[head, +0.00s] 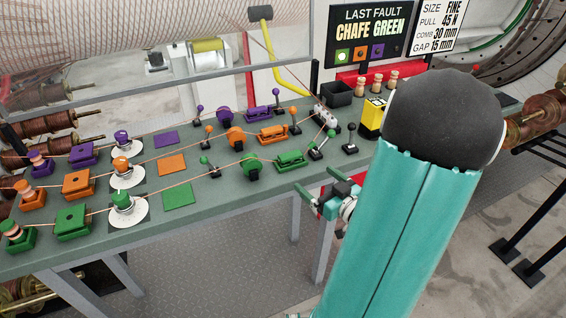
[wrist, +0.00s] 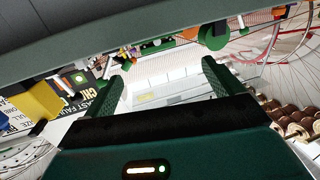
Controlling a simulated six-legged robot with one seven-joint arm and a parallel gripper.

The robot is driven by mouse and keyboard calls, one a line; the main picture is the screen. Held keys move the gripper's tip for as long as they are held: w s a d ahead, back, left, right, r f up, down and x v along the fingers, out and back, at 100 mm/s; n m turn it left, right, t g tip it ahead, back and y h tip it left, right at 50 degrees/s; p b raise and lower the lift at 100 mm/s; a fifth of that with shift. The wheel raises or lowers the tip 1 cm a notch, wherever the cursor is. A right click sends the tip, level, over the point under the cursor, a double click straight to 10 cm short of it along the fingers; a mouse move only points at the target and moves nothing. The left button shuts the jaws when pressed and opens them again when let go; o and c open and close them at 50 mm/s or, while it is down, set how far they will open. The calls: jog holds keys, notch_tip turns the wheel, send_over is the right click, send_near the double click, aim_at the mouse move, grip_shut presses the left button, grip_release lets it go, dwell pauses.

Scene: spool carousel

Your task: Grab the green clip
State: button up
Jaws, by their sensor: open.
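Several green parts stand in the front row of the bench in the head view; none can be told for sure as the clip. They include a long low green piece (head: 291,158), a round green wheel (head: 251,165), a small green-knobbed lever (head: 209,167) and a green block (head: 72,221). My gripper (head: 319,183) is open and empty at the bench's front edge, right of and nearer than the long green piece. In the wrist view my gripper (wrist: 163,80) has its two green fingers wide apart, nothing between them. A round green part (wrist: 213,38) shows above the right finger.
The bench (head: 225,208) also bears matching orange and purple rows, with thin strands along them. A yellow box (head: 370,117) and black lever (head: 350,140) stand at the right end. A sign (head: 370,33) reads "LAST FAULT CHAFE GREEN". Floor before the bench is clear.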

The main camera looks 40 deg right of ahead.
aim_at(294, 157)
jog(key=w, duration=0.5)
jog(key=w+d, duration=0.1)
jog(key=w, duration=0.2)
jog(key=shift+d+f, duration=0.1)
jog(key=shift+f, duration=0.1)
jog(key=shift+w+d, duration=0.15)
jog(key=shift+w, duration=1.2)
jog(key=shift+w+d, duration=0.1)
jog(key=shift+w, duration=1.2)
jog(key=c, duration=1.1)
jog(key=shift+r, duration=0.2)
